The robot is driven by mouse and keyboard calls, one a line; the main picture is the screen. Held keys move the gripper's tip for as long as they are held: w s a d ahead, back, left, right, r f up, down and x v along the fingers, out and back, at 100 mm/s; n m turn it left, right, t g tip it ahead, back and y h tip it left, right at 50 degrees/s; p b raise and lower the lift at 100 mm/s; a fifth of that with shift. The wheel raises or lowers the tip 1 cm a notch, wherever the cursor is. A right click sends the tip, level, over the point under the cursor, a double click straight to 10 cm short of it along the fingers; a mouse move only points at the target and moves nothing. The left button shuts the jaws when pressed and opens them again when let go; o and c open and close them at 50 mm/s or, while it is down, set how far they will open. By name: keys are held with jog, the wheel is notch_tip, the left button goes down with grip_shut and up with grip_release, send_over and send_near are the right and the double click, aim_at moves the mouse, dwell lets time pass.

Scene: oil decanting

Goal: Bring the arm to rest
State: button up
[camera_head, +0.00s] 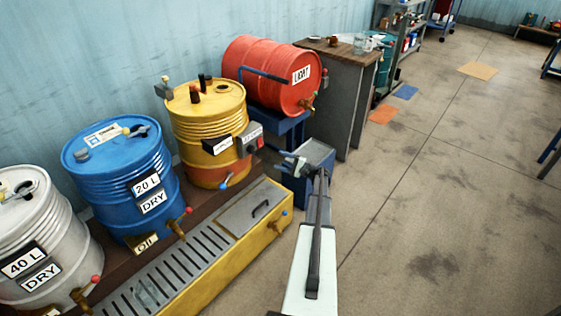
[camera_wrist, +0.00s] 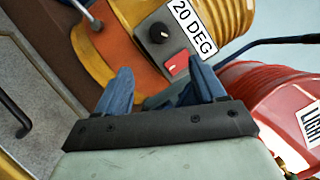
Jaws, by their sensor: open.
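My gripper (camera_wrist: 162,82) shows in the wrist view with two blue fingers spread apart and nothing between them. Beyond the fingers is the yellow drum (camera_wrist: 225,15) with its control panel, black knob, red button and a label reading 20 DEG. In the head view my arm reaches up from the bottom centre, and its far end is beside the yellow drum (camera_head: 208,118), in front of the red drum. The fingers are small there. I cannot tell from these views whether they touch anything.
A red drum (camera_head: 268,72) lies on a blue stand. Blue (camera_head: 118,180) and white (camera_head: 40,235) drums stand left, behind a yellow trough (camera_head: 262,240) with a grate. A wooden-topped cabinet (camera_head: 345,95) is behind. The floor (camera_head: 440,200) on the right is mostly clear.

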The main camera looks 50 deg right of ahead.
dwell(0.4)
jog(key=s+a+f+n+g+h, duration=0.1)
jog(key=s+a+f+n+g, duration=0.1)
jog(key=s+a+f+g, duration=0.75)
jog(key=s+a+f+n+g, duration=0.3)
jog(key=s+a+f+g, duration=0.35)
jog(key=a, duration=0.65)
jog(key=s+a+n+g+h, duration=0.2)
jog(key=s+a, duration=0.6)
jog(key=a, duration=0.7)
jog(key=s+a+f+n+g+h, duration=0.1)
jog(key=s+a+n+g, duration=0.3)
jog(key=a, duration=1.1)
jog(key=s+a+n+g+h, duration=0.2)
jog(key=s+a+n, duration=0.5)
jog(key=s+a, duration=0.5)
jog(key=shift+s+a+f+n+g+h, duration=0.35)
jog(key=shift+a+g, duration=0.45)
jog(key=shift+a, duration=1)
jog(key=shift+w+r, duration=0.1)
jog(key=shift+r, duration=0.05)
